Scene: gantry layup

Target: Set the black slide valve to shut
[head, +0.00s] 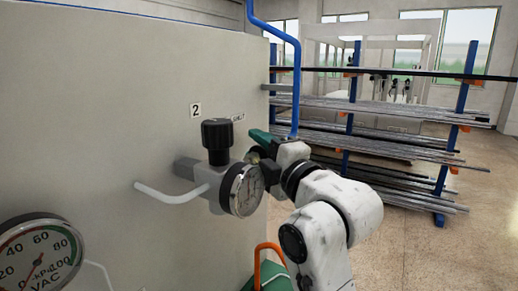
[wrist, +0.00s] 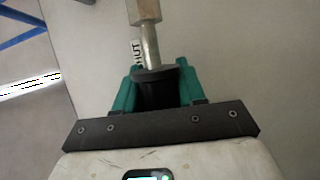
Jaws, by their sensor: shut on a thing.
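The black slide valve (wrist: 157,92) shows in the wrist view as a black cylindrical sleeve with a rim, at the end of a metal stem on the pale panel. My gripper (wrist: 158,86) has its green fingers on both sides of the sleeve and is shut on it. A label reading "HUT" (wrist: 138,52), its first letter hidden, is beside the stem. In the head view my gripper (head: 262,138) is at the panel's right part, just behind a pressure gauge. The valve cannot be made out there.
A black knob (head: 217,136) and a round gauge (head: 243,190) stick out from the panel (head: 120,90), close left of my gripper. A larger vacuum gauge (head: 38,258) is at lower left. A blue pipe (head: 296,75) and a rack of metal bars (head: 390,145) are to the right.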

